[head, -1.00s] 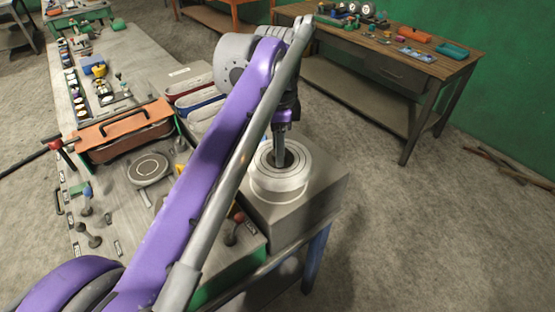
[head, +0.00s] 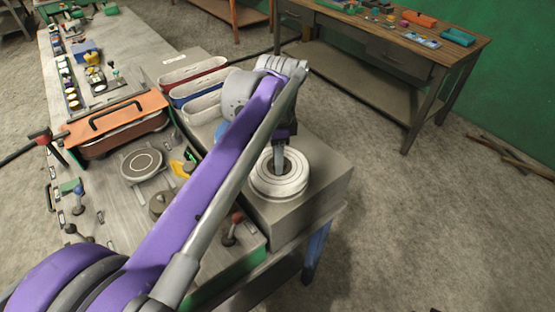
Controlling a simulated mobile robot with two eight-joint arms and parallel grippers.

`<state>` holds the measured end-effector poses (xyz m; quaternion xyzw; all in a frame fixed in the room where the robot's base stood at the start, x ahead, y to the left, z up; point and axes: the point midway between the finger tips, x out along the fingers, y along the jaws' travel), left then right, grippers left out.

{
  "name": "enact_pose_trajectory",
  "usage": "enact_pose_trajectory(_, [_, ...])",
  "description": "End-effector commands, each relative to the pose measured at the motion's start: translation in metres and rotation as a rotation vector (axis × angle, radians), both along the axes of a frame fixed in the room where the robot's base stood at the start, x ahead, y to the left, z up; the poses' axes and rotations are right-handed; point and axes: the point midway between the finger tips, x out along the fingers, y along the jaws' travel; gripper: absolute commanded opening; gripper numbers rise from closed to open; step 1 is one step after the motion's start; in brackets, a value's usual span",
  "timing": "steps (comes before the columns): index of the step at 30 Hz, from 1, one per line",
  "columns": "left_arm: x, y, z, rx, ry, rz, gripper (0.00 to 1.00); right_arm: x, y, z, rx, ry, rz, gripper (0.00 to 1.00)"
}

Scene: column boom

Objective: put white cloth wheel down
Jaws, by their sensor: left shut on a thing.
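The white cloth wheel (head: 279,184) is a pale round stack with a dark centre hole. It sits flat on, or just over, the grey block (head: 300,222) at the right end of the bench; I cannot tell whether it touches. My left gripper (head: 279,168) points down into the centre of the wheel and is shut on it. The fingertips are partly hidden in the hole. My right gripper is not in view.
An orange-lidded tray (head: 115,121) with a handle stands on the bench at left. A round grey plate (head: 141,164) lies in front of it. Long oval bins (head: 195,87) stand behind my arm. A wooden table (head: 400,45) is at the back right.

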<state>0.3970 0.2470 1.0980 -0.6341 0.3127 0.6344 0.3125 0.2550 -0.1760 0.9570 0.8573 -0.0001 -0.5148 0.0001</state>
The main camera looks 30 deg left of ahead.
Motion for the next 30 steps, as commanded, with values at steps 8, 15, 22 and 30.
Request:
enact_pose_trajectory(8, [0.0,-0.0001,-0.0084,0.0,0.0,0.0,0.0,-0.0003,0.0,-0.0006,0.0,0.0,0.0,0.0])
enact_pose_trajectory(15, [-0.0001,-0.0001,-0.0126,0.0,0.0,0.0,0.51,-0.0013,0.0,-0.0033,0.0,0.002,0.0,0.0])
enact_pose_trajectory(22, [-0.0001,-0.0001,-0.0119,0.0,0.0,0.0,0.78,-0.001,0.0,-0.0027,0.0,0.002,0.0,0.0])
enact_pose_trajectory(30, [0.0001,0.0,-0.0074,0.001,-0.001,0.0,0.78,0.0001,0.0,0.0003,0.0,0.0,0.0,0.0])
